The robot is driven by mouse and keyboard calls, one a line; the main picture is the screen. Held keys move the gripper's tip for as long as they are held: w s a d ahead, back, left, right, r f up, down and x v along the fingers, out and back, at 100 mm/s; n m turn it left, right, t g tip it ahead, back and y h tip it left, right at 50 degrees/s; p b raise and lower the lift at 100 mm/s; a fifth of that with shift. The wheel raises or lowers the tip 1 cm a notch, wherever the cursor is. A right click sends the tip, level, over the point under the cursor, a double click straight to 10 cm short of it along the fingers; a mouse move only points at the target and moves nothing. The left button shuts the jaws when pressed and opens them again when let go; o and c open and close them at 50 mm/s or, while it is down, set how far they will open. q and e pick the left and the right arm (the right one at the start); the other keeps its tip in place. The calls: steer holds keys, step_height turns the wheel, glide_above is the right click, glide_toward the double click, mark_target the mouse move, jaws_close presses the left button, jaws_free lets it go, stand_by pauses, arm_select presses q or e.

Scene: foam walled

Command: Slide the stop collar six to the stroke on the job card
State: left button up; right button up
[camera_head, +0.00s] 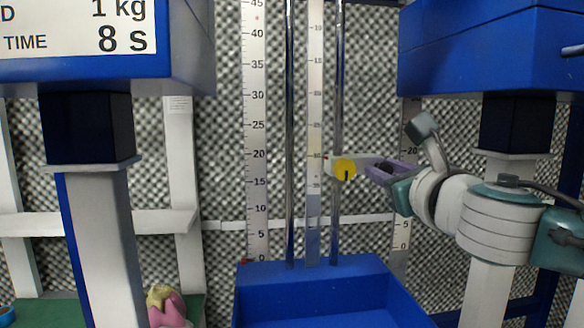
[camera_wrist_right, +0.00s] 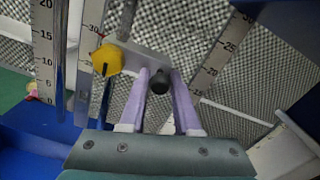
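The stop collar (camera_head: 343,168) is a pale block with a yellow knob, on the right-hand upright rod, near the 17 to 18 level of the left scale in the head view. Its yellow knob (camera_wrist_right: 107,60) and a black knob (camera_wrist_right: 158,82) on its bar show in the wrist view. My right gripper (camera_head: 388,167) has purple fingers, one on each side of the black knob; they appear closed on it with no clear gap. The job card (camera_head: 75,28) is cut off; it shows "1 kg" and "TIME 8 s", and no stroke line is visible. My left gripper is out of view.
A left scale (camera_head: 256,130) runs from 0 to 45, and a middle scale (camera_head: 314,120) stands between two rods. A blue box-shaped base (camera_head: 315,275) is below. Blue blocks on columns flank both sides. A pink and yellow object (camera_head: 167,305) lies at lower left.

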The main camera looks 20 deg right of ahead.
jaws_close()
stand_by(0.9)
